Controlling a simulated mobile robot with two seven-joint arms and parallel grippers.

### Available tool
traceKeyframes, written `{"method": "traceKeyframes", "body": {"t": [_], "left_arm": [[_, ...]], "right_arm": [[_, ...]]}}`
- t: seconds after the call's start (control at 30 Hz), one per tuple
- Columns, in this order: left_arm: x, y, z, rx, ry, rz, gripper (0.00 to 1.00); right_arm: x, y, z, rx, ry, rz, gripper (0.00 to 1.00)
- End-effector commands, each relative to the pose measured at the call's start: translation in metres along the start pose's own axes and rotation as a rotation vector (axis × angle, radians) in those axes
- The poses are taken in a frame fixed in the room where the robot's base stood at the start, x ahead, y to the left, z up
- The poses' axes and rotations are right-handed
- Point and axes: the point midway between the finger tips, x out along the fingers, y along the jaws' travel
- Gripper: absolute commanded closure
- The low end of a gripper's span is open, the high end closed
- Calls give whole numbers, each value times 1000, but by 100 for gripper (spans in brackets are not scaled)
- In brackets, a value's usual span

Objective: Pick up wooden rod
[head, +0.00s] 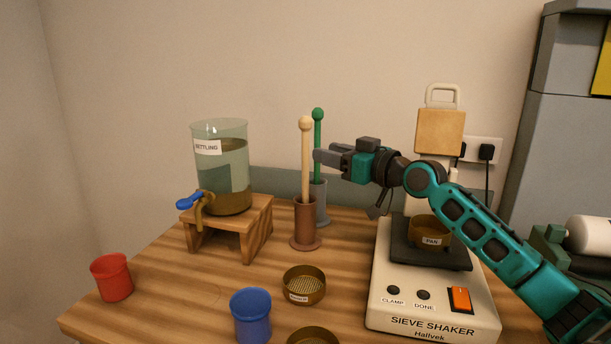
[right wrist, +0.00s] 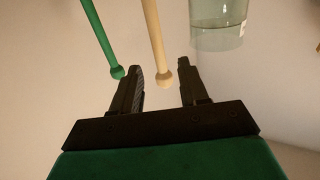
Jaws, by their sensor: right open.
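The wooden rod (head: 306,160) is pale with a round knob on top. It stands upright in a brown holder (head: 305,225) on the table. My right gripper (head: 318,155) is at the height of the rod's upper part, close to it and to the green rod. In the right wrist view the wooden rod (right wrist: 155,40) shows between the two open fingers of my right gripper (right wrist: 163,82), with its knob near the fingertips. The fingers do not grip it. My left gripper is not in view.
A green rod (head: 318,140) stands in a grey holder (head: 320,203) just behind. A glass settling tank (head: 222,160) sits on a wooden stand (head: 262,212) to the left. A sieve shaker (head: 430,300) is at right. Red (head: 112,278) and blue (head: 251,316) cups stand in front.

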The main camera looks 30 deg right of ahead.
Motion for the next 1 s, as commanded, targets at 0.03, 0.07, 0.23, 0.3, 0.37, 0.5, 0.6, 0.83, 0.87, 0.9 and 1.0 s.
{"method": "traceKeyframes", "body": {"t": [0.03, 0.07, 0.23, 0.3, 0.37, 0.5, 0.6, 0.83, 0.87, 0.9, 1.0], "left_arm": [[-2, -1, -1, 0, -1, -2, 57], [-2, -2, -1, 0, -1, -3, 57], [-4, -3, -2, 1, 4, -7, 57], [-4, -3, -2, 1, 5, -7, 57], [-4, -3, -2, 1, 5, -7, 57], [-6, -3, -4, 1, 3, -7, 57], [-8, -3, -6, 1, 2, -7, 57], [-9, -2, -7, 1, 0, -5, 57], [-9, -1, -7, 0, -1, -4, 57], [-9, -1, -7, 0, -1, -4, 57], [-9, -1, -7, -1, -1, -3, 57]], "right_arm": [[6, 1, -2, 2, 3, 1, 56], [10, 1, -2, 2, 3, 1, 56], [23, 0, -1, 1, 1, 0, 56], [25, 0, 0, 0, 0, 0, 56], [27, 0, 0, -1, 0, -1, 56], [39, 0, -1, 2, 1, 0, 56], [53, 1, -1, 3, 2, 0, 56], [76, 1, 1, 1, 1, -1, 56], [77, 1, 1, 0, 0, -1, 56], [78, 1, 1, -1, 0, 0, 56], [78, 1, 2, -1, -1, 0, 56]]}}
